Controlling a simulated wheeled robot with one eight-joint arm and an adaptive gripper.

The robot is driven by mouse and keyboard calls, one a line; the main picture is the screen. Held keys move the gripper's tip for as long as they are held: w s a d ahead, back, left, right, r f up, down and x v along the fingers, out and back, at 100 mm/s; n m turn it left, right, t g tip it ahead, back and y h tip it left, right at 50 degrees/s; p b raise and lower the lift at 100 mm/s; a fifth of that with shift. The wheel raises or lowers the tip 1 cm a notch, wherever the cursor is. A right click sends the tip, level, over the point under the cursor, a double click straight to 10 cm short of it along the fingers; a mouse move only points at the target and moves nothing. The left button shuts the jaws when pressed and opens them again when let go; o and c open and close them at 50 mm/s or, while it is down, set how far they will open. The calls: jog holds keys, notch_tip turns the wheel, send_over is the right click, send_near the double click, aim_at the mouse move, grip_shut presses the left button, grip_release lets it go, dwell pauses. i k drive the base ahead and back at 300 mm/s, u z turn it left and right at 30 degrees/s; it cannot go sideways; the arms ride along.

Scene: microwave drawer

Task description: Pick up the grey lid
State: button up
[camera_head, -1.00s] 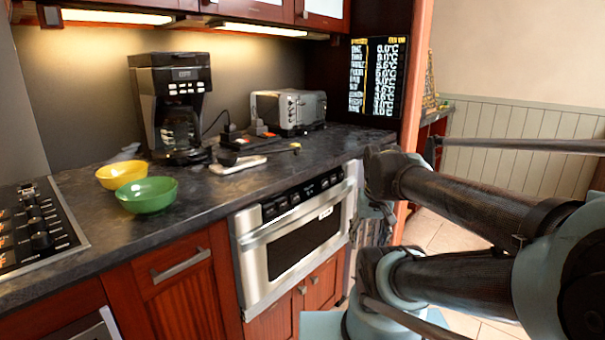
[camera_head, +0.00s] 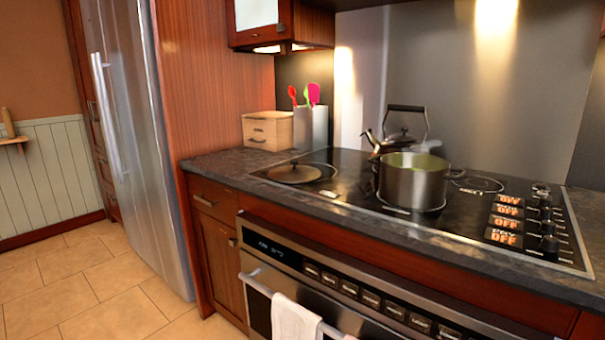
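A flat, round, brownish-grey lid (camera_head: 297,175) with a small dark knob lies on the left part of the black stovetop (camera_head: 335,195). A grey metal pot (camera_head: 413,187) without a cover stands on the stovetop to its right, apart from it. Something greenish shows inside the pot, but I cannot tell what. My gripper and arm are out of view now.
A kettle (camera_head: 398,143) with a tall handle stands behind the pot. A utensil holder (camera_head: 310,127) and a wooden box (camera_head: 267,130) stand behind the lid. Control knobs (camera_head: 547,228) line the right side. White towels (camera_head: 296,318) hang on the oven handle. Floor (camera_head: 95,275) is clear at left.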

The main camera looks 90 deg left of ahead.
aim_at(295, 173)
jog(key=u, duration=3.4)
